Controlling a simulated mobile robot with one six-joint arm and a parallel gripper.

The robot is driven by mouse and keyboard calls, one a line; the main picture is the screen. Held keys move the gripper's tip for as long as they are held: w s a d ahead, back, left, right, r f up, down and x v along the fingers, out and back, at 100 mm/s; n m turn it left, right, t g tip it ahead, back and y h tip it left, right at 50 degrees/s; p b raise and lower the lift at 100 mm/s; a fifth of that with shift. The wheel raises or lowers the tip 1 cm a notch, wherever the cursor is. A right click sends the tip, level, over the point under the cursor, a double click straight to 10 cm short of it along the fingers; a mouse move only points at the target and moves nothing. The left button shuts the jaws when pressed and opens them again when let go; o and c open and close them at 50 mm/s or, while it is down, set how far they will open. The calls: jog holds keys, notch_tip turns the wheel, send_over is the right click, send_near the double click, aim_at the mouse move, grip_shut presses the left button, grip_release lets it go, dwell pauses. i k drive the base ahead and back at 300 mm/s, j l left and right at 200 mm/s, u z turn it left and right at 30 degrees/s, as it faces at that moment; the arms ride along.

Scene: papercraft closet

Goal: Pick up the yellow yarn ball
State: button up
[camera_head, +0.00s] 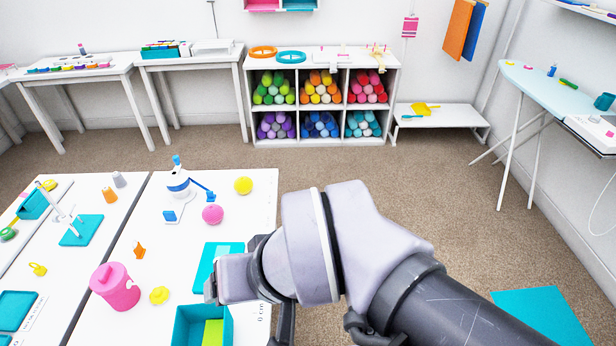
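The yellow yarn ball (243,185) is a small round ball on the white table (262,215), near its back right corner. Nothing touches it. A pink ball (212,214) lies in front of it and to the left. My arm reaches in from the lower right, and its wrist is over the table's right edge, nearer to me than the yellow ball. Only a dark part of what looks like my gripper (284,324) shows below the wrist. The fingertips are hidden or cut off, so I cannot see whether it is open.
A white and blue device (178,183) stands left of the yellow ball. A pink pitcher (116,288), a teal mat (212,258) and a teal bin (186,325) are nearer. A cubby shelf (322,51) with colored yarn stands at the back wall. Carpet beyond the table is clear.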

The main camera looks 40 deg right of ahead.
aim_at(244, 186)
jog(key=z, duration=0.45)
jog(key=i+l+u, duration=0.75)
jog(key=l+u, duration=0.2)
jog(key=i+l+u, duration=0.25)
jog(key=l+u, duration=0.7)
jog(key=l, duration=0.35)
jog(key=l+u, duration=0.5)
jog(key=l, duration=0.25)
jog(key=k+l+u, duration=0.1)
jog(key=l+u, duration=0.4)
jog(key=l, duration=0.2)
